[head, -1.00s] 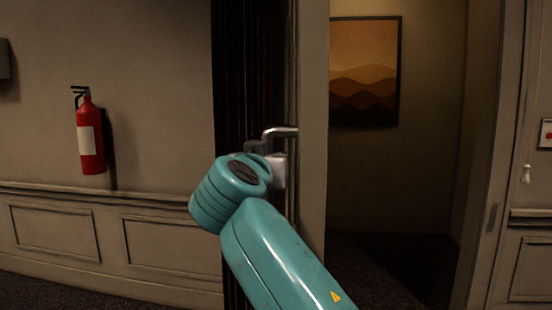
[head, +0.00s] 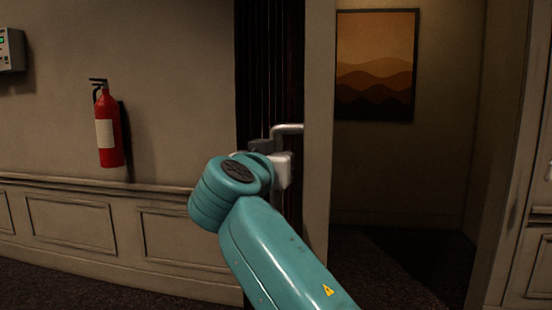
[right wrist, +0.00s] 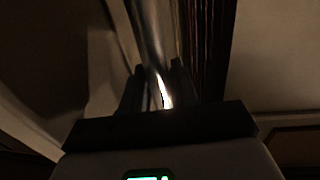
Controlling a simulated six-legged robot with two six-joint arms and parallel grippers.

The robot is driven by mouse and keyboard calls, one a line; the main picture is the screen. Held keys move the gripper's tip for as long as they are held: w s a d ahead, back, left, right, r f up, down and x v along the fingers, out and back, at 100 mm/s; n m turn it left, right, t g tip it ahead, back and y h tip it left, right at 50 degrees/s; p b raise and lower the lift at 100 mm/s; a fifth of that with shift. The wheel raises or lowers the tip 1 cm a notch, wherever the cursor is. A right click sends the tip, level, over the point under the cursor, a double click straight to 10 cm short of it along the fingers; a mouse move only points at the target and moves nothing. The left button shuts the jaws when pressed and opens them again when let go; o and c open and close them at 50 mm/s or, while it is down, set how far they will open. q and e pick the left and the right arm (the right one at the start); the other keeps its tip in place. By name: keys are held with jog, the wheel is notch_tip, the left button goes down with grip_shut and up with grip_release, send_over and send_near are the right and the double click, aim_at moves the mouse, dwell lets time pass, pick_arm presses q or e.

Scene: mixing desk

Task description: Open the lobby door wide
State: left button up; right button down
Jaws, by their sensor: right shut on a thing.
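The door is a tall dark brown panel (head: 268,70) in the middle of the head view, seen at a steep angle. It stands partly open, with the doorway to its right. Its metal lever handle (head: 290,128) sticks out near a pale vertical strip. My right gripper (head: 266,148) is at the handle, partly hidden behind my teal wrist. In the right wrist view, its dark fingers (right wrist: 160,90) are shut around the shiny handle bar (right wrist: 150,35). My left gripper is not in view.
The pale vertical strip (head: 319,130) stands beside the doorway. Through the opening are a dark floor (head: 390,265) and a framed orange picture (head: 376,65). A red fire extinguisher (head: 108,128) hangs on the left panelled wall, with a grey wall box (head: 11,50) farther left.

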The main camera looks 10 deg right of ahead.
jog(key=shift+a+f, duration=0.15)
jog(key=shift+a, duration=0.1)
jog(key=c, duration=1)
grip_release()
jog(key=shift+s, duration=0.1)
jog(key=shift+d, duration=0.1)
jog(key=shift+r, duration=0.2)
